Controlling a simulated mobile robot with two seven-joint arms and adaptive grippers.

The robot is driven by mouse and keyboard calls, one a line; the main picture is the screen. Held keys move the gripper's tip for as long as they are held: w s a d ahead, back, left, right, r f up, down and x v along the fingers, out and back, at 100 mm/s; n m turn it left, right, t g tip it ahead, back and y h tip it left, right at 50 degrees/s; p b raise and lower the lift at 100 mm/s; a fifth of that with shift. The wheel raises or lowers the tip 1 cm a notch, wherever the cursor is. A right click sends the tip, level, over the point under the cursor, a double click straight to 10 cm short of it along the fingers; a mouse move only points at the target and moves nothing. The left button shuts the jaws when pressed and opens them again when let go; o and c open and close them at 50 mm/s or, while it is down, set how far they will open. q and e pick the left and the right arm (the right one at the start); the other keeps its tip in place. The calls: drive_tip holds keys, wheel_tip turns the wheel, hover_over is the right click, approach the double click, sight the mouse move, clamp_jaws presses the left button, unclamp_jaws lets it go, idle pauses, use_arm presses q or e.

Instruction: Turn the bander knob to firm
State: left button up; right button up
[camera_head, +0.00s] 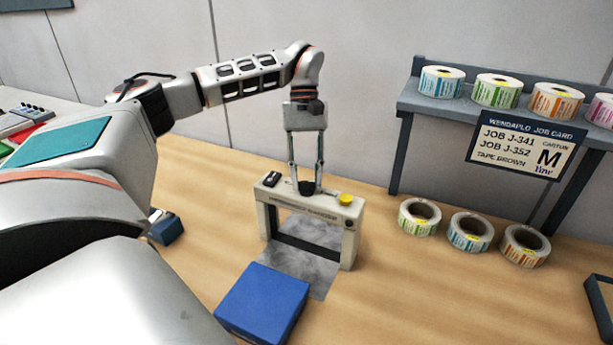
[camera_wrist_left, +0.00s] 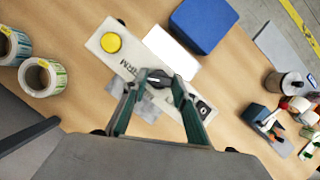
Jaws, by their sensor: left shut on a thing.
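The bander (camera_head: 309,213) is a beige arch-shaped machine standing on the wooden table in the head view. Its dark round knob (camera_wrist_left: 158,79) sits on the top face, between a yellow button (camera_wrist_left: 111,42) and a black switch (camera_wrist_left: 203,108). My left gripper (camera_head: 307,186) comes down from above and is shut on the knob, its fingers on either side of it. In the left wrist view the fingers (camera_wrist_left: 155,88) flank the knob, and a pale pointer line shows on it. Lettering beside the knob is only partly readable. My right gripper is not in view.
A blue box (camera_head: 262,303) lies in front of the bander. Several label rolls stand on a grey shelf (camera_head: 480,110) at right, with more rolls (camera_head: 470,231) on the table below. A job card (camera_head: 526,146) hangs from the shelf. Table between bander and rolls is clear.

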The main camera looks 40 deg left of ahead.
use_arm(q)
drive_tip(key=o, duration=1.1)
drive_tip(key=shift+v, duration=6.05)
